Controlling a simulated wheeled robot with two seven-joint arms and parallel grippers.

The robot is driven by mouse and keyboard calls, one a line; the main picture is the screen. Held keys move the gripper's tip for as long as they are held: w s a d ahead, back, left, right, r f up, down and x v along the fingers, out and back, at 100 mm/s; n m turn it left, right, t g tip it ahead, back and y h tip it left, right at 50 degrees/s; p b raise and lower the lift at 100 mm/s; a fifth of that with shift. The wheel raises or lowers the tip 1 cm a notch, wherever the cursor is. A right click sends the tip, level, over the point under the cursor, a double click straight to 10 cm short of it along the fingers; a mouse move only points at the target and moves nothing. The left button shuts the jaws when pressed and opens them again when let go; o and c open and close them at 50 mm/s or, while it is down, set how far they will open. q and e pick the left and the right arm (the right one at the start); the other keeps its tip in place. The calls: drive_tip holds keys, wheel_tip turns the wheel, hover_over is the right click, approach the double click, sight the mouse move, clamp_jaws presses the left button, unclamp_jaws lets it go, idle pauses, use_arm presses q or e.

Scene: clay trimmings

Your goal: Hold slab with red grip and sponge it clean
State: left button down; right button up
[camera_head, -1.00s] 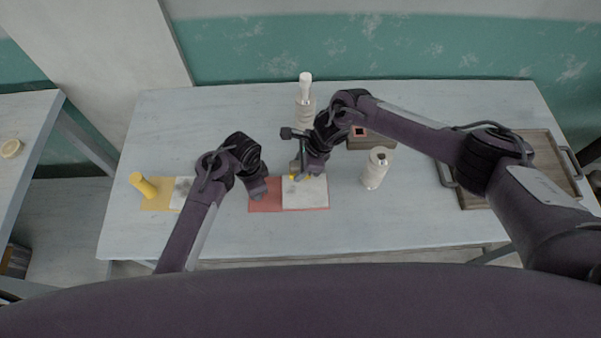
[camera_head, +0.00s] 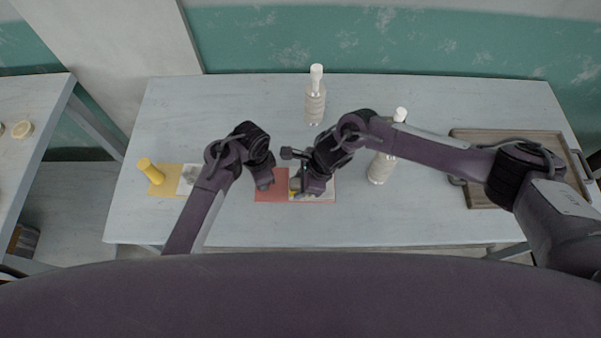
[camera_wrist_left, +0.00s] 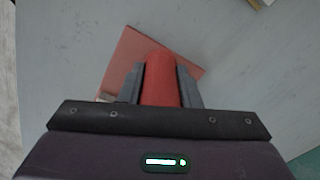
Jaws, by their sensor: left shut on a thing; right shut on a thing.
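The red board (camera_head: 270,190) lies near the table's front edge, with the pale slab (camera_head: 327,190) on its right part. My left gripper (camera_head: 265,183) is over the board's left part. In the left wrist view its jaws are shut on the upright red grip (camera_wrist_left: 160,80), with the red board (camera_wrist_left: 125,50) beyond it. My right gripper (camera_head: 299,188) is low over the slab, shut on a yellow thing (camera_head: 292,195), likely the sponge. Most of that thing is hidden by the gripper, so its contact with the slab is unclear. Much of the slab is hidden too.
A yellow grip (camera_head: 150,170) stands on a yellow board (camera_head: 165,188) at left with another pale slab (camera_head: 187,176). Pale bottles stand at the back (camera_head: 315,95) and right of the slab (camera_head: 381,167). A brown tray (camera_head: 470,134) lies at right. The front table strip is clear.

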drive_tip(key=s, duration=0.2)
drive_tip(key=shift+s, duration=0.3)
wheel_tip(320, 180, up, 8)
idle(0.5)
use_arm(q)
drive_tip(key=c, duration=1)
unclamp_jaws()
wheel_tip(320, 180, up, 11)
drive_tip(key=shift+f, duration=0.1)
drive_tip(key=shift+r, duration=0.6)
